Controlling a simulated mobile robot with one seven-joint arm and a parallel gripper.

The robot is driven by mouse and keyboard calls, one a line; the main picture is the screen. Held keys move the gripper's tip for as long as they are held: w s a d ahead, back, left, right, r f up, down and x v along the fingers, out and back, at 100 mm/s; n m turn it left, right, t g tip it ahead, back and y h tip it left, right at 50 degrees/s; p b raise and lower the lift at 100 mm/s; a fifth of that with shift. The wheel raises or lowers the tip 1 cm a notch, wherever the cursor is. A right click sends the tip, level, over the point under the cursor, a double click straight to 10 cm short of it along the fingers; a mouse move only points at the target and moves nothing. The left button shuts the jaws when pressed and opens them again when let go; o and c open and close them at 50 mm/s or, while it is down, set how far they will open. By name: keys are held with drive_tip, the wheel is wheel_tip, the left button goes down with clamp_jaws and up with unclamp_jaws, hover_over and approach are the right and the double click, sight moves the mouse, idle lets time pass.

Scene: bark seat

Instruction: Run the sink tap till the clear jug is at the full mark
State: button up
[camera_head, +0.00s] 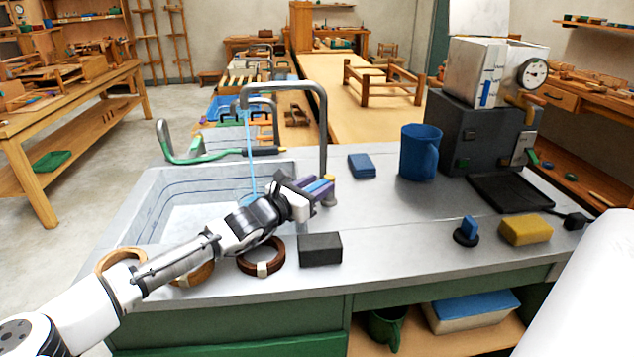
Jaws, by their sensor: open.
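The tap (324,125) arches over the sink (150,205), and a thin blue stream of water (251,160) falls from its spout. The stream ends at a small blue patch behind my arm; I cannot make out the clear jug or a full mark there. A short post with a yellow top (328,180) stands at the tap's base. My gripper (320,187) is open, with its purple-blue fingers beside this post; I cannot tell whether they touch it. My arm crosses the sink's front edge and hides part of the basin.
A black block (320,249) and a dark brown ring (262,258) lie on the counter's front. A blue sponge-like block (362,165), a blue mug (418,152) and a grey machine (470,130) stand to the right. A green-handled hose (215,155) lies behind the sink. The middle counter is clear.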

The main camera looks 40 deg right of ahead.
drive_tip(key=shift+d, duration=0.3)
clamp_jaws()
